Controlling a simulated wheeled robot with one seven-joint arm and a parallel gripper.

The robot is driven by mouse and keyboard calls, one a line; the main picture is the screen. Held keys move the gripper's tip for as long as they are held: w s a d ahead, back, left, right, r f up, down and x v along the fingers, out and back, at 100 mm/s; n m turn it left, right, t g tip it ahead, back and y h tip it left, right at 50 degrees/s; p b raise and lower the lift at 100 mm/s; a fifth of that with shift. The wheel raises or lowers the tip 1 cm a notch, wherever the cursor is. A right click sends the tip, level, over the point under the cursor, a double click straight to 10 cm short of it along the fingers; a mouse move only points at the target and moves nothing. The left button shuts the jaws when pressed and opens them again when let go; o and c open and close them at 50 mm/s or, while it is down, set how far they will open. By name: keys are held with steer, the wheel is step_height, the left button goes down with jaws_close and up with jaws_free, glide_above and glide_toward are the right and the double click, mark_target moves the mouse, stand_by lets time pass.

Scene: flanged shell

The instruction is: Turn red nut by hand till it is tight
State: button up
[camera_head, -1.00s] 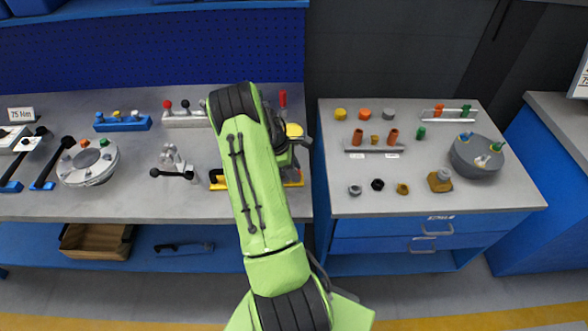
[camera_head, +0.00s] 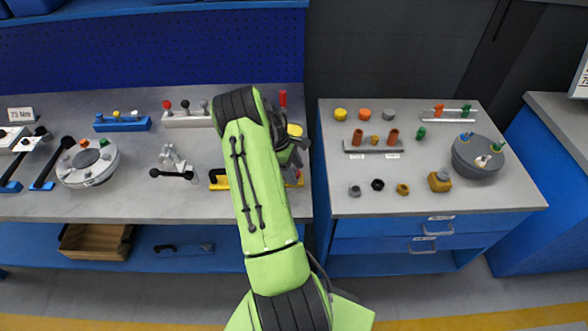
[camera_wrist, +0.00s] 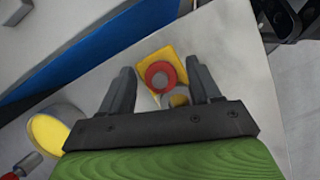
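In the wrist view a red ring-shaped nut (camera_wrist: 161,76) with a grey centre sits over a yellow base (camera_wrist: 172,58). My gripper (camera_wrist: 160,75) is open, with one dark finger on each side of the red nut and visible gaps. I cannot tell how far above it the fingertips are. In the head view my arm hides the nut and most of the yellow base (camera_head: 217,181); my gripper (camera_head: 289,160) is partly hidden near its right end. A grey round flanged shell (camera_head: 88,164) with coloured tops stands at the left of the bench.
A yellow round piece (camera_head: 295,130) and a red handle (camera_head: 283,98) stand close behind my gripper. A grey clamp with a black-knobbed lever (camera_head: 172,173) is left of my arm. The right bench holds a grey bowl (camera_head: 478,155) and loose nuts. A gap separates the benches.

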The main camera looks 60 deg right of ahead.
steer(key=p+v, duration=0.2)
steer(key=v, duration=1.3)
steer(key=shift+w+r, duration=0.2)
steer(key=shift+r, duration=0.15)
steer(key=shift+a+f+b, duration=0.1)
steer(key=shift+b, duration=0.25)
steer(key=s+a+n+t+h+b, duration=0.1)
steer(key=s+a+n+h+b, duration=0.2)
steer(key=n+b, duration=0.65)
steer(key=shift+m, duration=0.95)
steer(key=b+x, duration=0.2)
steer(key=x, duration=0.3)
steer(key=w+b+x, duration=0.1)
steer(key=b+x, duration=0.2)
steer(key=x, duration=0.2)
steer(key=a+b+x, duration=0.1)
steer(key=b+x, duration=0.1)
steer(key=x, duration=0.3)
steer(key=shift+w+f+b, duration=0.25)
steer(key=shift+f+b, duration=0.1)
steer(key=shift+f, duration=0.1)
